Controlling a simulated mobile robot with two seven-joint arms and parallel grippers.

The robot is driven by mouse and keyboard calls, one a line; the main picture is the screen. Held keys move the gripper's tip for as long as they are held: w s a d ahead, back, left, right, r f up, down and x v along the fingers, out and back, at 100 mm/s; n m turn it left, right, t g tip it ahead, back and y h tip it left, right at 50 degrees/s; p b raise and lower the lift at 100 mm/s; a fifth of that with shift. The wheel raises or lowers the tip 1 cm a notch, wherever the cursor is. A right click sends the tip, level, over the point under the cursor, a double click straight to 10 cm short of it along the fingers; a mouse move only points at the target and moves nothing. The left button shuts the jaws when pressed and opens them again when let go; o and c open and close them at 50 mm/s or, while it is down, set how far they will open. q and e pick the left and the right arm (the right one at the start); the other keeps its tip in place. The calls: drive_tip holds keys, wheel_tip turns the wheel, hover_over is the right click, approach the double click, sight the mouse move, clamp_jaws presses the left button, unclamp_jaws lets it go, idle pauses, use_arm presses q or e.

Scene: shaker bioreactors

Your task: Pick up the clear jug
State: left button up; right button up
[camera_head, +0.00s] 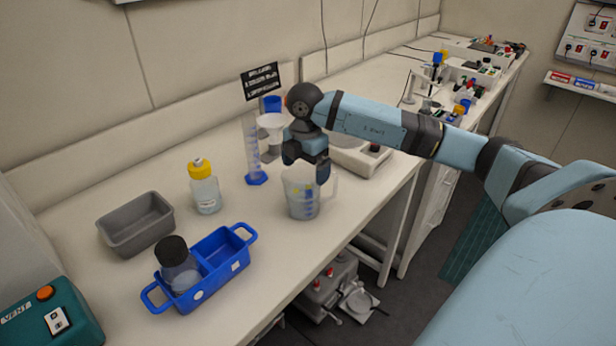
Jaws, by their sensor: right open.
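The clear jug (301,198) stands upright on the white bench near its front edge, with its handle to the right. Markings show on its side. My right gripper (308,170) points down over the jug's mouth and overlaps the rim in this view. Its jaws are open with nothing held. I cannot tell whether a finger is inside the jug or only above it. My left gripper is not in view.
A blue-based graduated cylinder (253,150) and a white funnel (271,124) stand behind the jug. A yellow-capped bottle (206,192), grey tub (137,224) and blue caddy (229,272) holding a black-lidded jar (178,267) are left. A balance (352,157) is behind right.

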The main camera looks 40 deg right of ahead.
sight(306, 178)
wheel_tip(306, 178, down, 4)
drive_tip(key=shift+r, duration=0.1)
drive_tip(key=c, duration=0.9)
drive_tip(key=shift+c, duration=0.4)
drive_tip(key=shift+r, duration=0.15)
